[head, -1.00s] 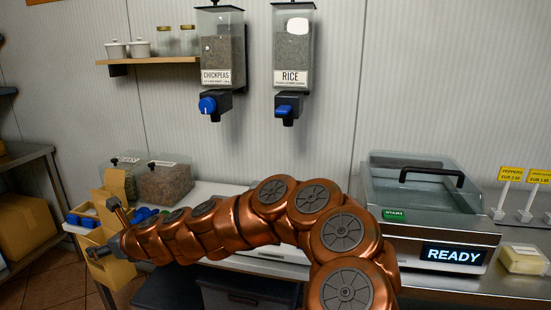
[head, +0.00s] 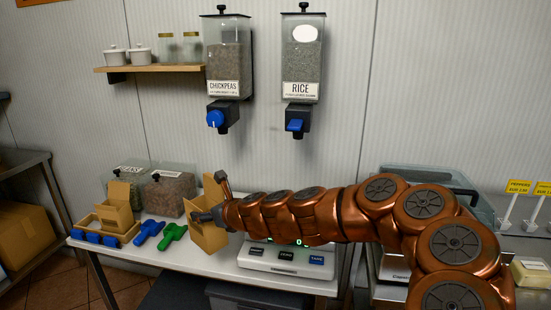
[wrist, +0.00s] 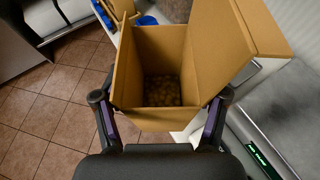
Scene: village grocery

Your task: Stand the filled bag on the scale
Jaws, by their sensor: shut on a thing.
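My gripper (head: 212,215) is shut on an open-topped brown paper bag (head: 210,238), which also shows in the wrist view (wrist: 138,65). The bag is upright or nearly so, with a finger at either side. In the wrist view, small brownish pieces (wrist: 162,90) lie in its bottom. The white scale (head: 270,264) is on the white table, with dark buttons, a blue button and a lit green display. The bag is at the scale's left side in the head view, and my arm hides part of the scale. I cannot tell whether the bag touches anything below.
A blue scoop (head: 149,232) and a green scoop (head: 172,235) lie between tray and held bag. Clear bins (head: 172,192) stand behind. Chickpeas (head: 229,75) and rice (head: 303,72) dispensers hang above.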

